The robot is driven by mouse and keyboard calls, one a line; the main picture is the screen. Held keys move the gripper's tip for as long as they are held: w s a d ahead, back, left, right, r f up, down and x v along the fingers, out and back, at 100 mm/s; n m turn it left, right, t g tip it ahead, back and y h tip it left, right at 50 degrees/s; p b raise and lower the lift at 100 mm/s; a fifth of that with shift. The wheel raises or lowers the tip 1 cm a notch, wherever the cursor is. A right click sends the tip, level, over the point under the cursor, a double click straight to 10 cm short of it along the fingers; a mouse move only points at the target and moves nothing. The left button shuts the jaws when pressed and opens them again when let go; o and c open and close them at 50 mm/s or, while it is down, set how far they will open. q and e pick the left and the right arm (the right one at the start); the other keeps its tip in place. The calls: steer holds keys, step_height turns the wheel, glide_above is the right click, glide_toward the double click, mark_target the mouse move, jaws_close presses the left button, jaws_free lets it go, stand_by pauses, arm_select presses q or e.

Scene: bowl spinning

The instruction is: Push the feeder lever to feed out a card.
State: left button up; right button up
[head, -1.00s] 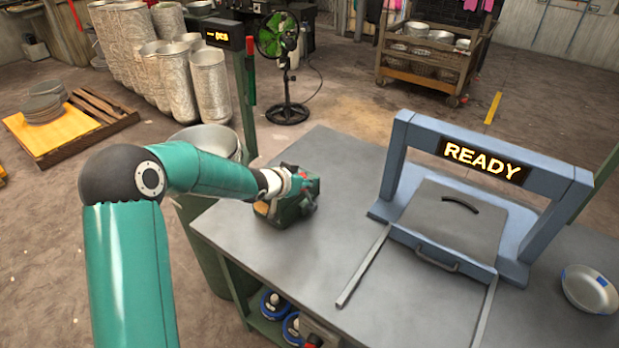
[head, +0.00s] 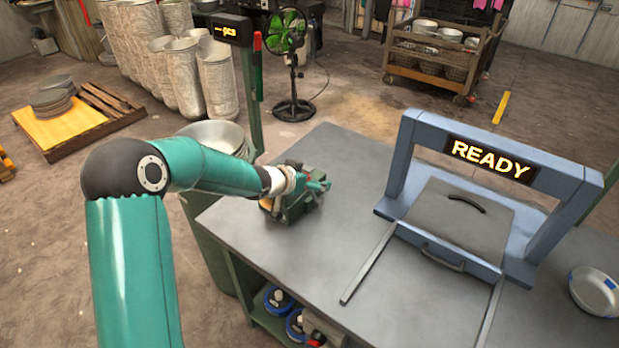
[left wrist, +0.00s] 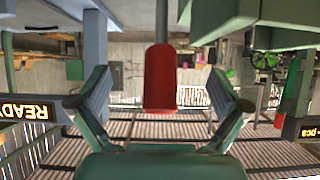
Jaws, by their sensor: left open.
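The green feeder (head: 290,208) stands at the left edge of the grey table, partly hidden by my left arm. Its red lever (left wrist: 160,78) shows close up in the left wrist view, which looks upside down. My left gripper (head: 318,183) is over the feeder's far right side. In the left wrist view the open fingers (left wrist: 157,95) stand apart on either side of the lever, with a gap visible on both sides. Contact cannot be told. The card is not visible. My right gripper is out of view.
The blue frame with the READY sign (head: 490,158) stands over a grey plate (head: 455,222) on the right of the table (head: 340,150). A metal bowl (head: 594,290) lies at the right edge. A post with a display (head: 231,30) rises behind the feeder.

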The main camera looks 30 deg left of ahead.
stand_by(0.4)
arm_select(q)
steer(key=p+v, duration=0.4)
steer(key=v, duration=0.6)
stand_by(0.4)
